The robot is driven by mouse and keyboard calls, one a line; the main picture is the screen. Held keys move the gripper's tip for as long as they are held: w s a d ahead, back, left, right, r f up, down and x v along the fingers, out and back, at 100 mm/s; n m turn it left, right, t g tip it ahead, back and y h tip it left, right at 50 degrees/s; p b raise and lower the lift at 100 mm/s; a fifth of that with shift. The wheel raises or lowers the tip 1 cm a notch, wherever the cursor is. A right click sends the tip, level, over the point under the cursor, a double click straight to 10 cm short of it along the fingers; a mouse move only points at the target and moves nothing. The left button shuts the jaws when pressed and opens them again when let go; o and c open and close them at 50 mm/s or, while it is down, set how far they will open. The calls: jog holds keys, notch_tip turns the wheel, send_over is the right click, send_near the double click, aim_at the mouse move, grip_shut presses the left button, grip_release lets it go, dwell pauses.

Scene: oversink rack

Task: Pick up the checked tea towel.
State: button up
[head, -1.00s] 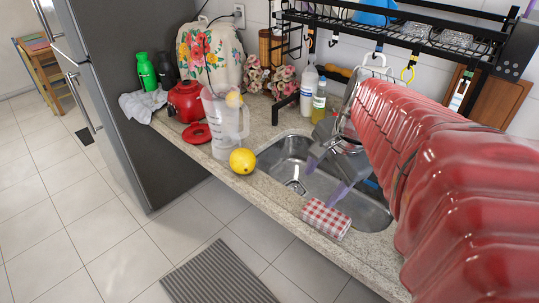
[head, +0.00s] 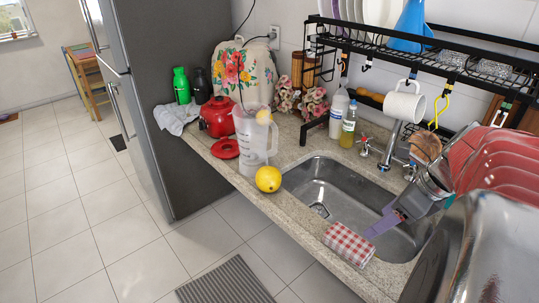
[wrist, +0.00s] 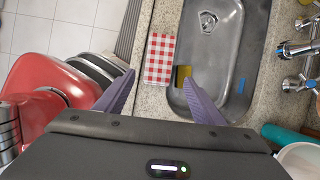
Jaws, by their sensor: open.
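The red-and-white checked tea towel (head: 348,244) lies folded in a small block on the front rim of the counter, beside the sink. In the wrist view the towel (wrist: 159,58) shows upright in the picture, beyond and between my fingers. My gripper (wrist: 158,77) is open and empty, its two purple fingers spread wide to either side of the towel's near end. In the head view a purple finger (head: 384,222) hangs over the sink, just right of the towel and apart from it. The other finger is mostly hidden there.
The metal sink (head: 325,180) lies behind the towel, with taps (head: 365,147) at its back. A lemon (head: 268,179) and a clear jug (head: 252,135) stand left on the counter. A black rack (head: 430,62) hangs above. The counter's front edge drops to the floor.

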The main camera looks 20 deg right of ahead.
send_over(350, 241)
jog(key=s+d, duration=0.1)
jog(key=s, duration=0.1)
jog(key=shift+s+d+f, duration=0.1)
jog(key=shift+f, duration=1.9)
jog(key=shift+s+f, duration=0.1)
jog(key=shift+f, duration=1.85)
jog(key=shift+x, duration=2.6)
jog(key=c, duration=0.8)
jog(key=shift+r, duration=0.15)
notch_tip(350, 241, up, 10)
jog(key=shift+f, duration=0.1)
